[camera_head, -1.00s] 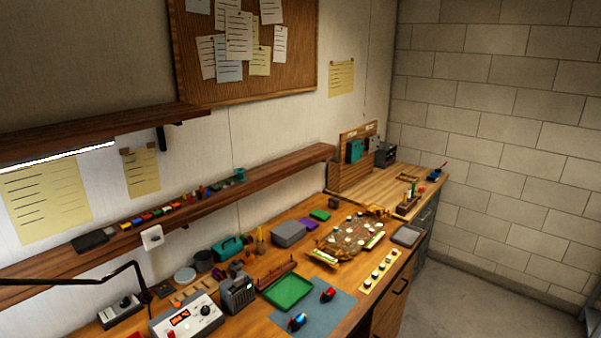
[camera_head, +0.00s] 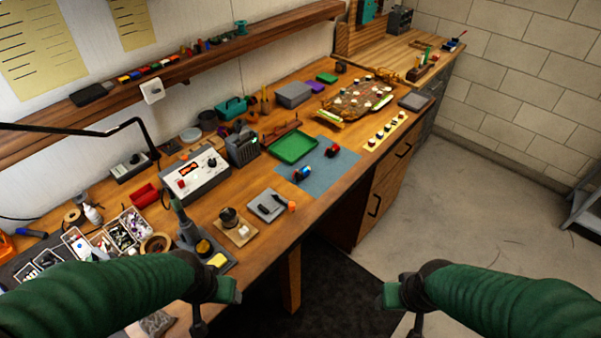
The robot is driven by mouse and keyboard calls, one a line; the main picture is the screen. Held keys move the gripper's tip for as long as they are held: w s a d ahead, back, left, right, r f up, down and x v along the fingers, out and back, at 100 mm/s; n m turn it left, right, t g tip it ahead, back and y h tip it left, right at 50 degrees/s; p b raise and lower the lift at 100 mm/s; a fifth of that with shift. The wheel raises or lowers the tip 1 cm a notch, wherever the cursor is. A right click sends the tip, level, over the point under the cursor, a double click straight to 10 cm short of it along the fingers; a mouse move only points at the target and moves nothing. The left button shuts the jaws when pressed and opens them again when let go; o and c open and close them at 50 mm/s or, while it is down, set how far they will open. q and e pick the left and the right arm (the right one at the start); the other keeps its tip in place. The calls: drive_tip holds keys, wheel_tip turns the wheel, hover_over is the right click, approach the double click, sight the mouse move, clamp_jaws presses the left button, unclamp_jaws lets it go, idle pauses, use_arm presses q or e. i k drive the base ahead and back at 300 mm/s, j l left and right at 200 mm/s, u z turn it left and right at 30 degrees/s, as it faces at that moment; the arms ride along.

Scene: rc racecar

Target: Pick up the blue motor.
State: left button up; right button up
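The blue motor (camera_head: 302,174) lies on the blue-grey mat (camera_head: 318,182) near the front edge of the wooden workbench. A red motor (camera_head: 332,150) lies on the same mat, behind it and to the right. My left gripper (camera_head: 230,291) is at the lower left, in front of the bench edge, apart from the motors. My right gripper (camera_head: 390,296) is at the lower right, over the floor beyond the bench front. Both appear empty. Their fingers are too small and edge-on to tell open from shut.
A green tray (camera_head: 293,147) stands behind the motors. A grey scale (camera_head: 267,205) and a soldering stand (camera_head: 194,240) are left of the mat. A power supply (camera_head: 195,172) stands further back. The wooden shelf (camera_head: 215,62) runs along the wall above.

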sight(300, 174)
drive_tip(key=i+l+u, duration=0.3)
drive_tip(key=u, duration=0.2)
drive_tip(key=i+l+u, duration=0.3)
drive_tip(key=u, duration=0.15)
drive_tip(key=i+l+u, duration=0.15)
drive_tip(key=l+u, duration=0.8)
drive_tip(key=l, duration=0.2)
drive_tip(key=l+u, duration=1)
drive_tip(key=l, duration=0.15)
drive_tip(key=k+l+u, duration=0.25)
drive_tip(key=l+u, duration=0.2)
